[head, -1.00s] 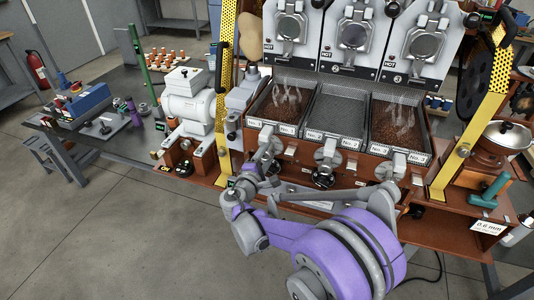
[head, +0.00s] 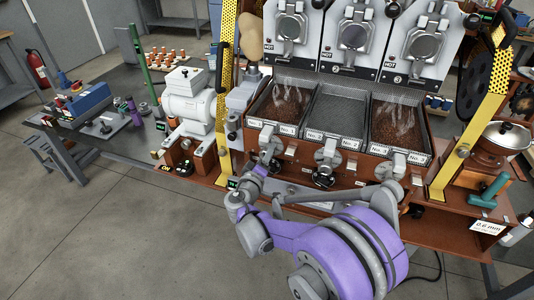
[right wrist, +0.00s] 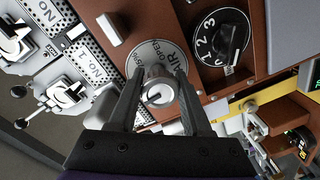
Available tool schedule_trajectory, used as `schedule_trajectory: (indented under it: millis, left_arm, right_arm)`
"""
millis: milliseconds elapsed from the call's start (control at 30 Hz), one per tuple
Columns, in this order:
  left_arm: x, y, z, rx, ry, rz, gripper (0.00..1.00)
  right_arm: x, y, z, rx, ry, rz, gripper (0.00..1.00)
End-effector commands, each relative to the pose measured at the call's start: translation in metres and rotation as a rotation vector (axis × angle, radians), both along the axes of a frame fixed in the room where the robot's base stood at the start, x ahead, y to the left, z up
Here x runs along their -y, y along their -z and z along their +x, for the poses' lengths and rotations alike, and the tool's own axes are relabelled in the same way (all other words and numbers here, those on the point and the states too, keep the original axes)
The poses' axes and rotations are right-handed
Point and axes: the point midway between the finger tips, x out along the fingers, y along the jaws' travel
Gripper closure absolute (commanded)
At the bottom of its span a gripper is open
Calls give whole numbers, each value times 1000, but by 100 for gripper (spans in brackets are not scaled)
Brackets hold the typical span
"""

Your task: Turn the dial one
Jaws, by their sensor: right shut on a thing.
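My right gripper (right wrist: 158,86) is shut on a small silver knob (right wrist: 157,94) in the right wrist view, one finger on each side of it. The knob has a dark pointer line and sits on a round grey plate (right wrist: 146,53) lettered AIR and OPEN; part of the lettering is covered by the fingers. A black numbered dial (right wrist: 221,37) with a white-tipped pointer is on the brown panel beside it. In the head view my right gripper (head: 252,176) is at the left front of the roaster, largely hidden by its own wrist. My left gripper is out of view.
Trays of beans stand above the panel, No. 1 (head: 281,104) at left and No. 3 (head: 399,126) at right, with an empty mesh tray (head: 337,110) between. Yellow perforated posts (head: 223,110) flank the roaster. Lever switches (right wrist: 14,45) lie left of the gripper in the wrist view.

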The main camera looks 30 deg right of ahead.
Motion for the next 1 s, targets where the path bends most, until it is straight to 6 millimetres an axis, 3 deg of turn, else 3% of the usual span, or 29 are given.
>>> schedule_trajectory:
  millis: [800,833,967,1000]
  left_arm:
    - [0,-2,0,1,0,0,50]
    - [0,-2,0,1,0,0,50]
    - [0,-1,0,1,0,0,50]
    - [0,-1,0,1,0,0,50]
  right_arm:
    - [1,-2,1,93,2,73,100]
    - [1,-2,1,93,2,73,48]
    - [1,-2,0,93,1,74,24]
    - [1,-1,0,93,1,74,23]
